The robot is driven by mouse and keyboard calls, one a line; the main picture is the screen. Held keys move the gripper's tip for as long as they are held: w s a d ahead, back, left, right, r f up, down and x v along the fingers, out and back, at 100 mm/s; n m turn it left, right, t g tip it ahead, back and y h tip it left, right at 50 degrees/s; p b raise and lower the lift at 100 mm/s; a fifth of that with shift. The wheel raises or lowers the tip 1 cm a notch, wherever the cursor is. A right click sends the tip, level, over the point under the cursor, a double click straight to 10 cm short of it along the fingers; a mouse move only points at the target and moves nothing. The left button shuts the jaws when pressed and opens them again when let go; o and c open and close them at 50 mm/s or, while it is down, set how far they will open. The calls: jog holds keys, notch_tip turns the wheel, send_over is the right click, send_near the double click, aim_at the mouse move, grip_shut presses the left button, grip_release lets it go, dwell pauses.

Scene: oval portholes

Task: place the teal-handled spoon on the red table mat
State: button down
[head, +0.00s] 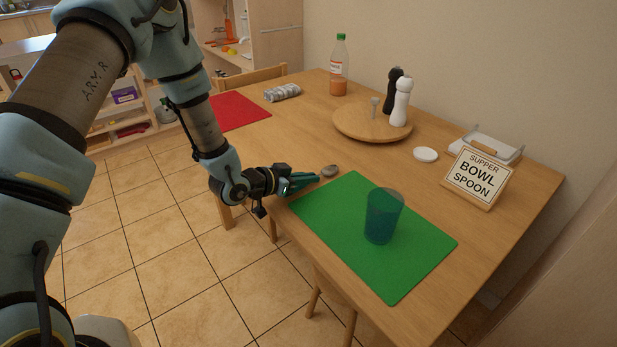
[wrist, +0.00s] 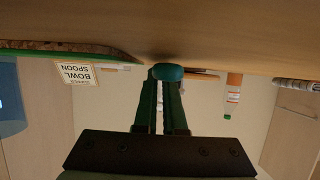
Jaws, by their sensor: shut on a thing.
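My gripper (head: 306,178) is at the near table edge, beside the far left corner of the green mat, shut on the teal-handled spoon. The spoon's grey bowl (head: 330,171) shows just past the fingertips in the head view; the fingers hide most of its handle. In the wrist view, the teal handle end (wrist: 168,72) sits between the tips of my gripper (wrist: 163,85). I cannot tell whether the spoon touches the table. The red table mat (head: 238,110) lies at the table's far left end, bare where it shows and partly hidden by my arm.
A green mat (head: 350,250) with a teal-blue cup (head: 383,215) lies right of my gripper. A patterned roll (head: 282,92), a bottle (head: 339,65), a round board (head: 350,122) with two mills and a sign (head: 477,178) stand farther back. The wood left of the spoon is clear.

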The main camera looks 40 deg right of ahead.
jog(key=shift+f, duration=0.2)
jog(key=c, duration=1)
grip_release()
jog(key=shift+a, duration=0.3)
jog(key=b+v, duration=0.2)
jog(key=v, duration=0.8)
jog(key=shift+w+r+b, duration=0.15)
jog(key=shift+r+b, duration=0.05)
jog(key=shift+b, duration=0.2)
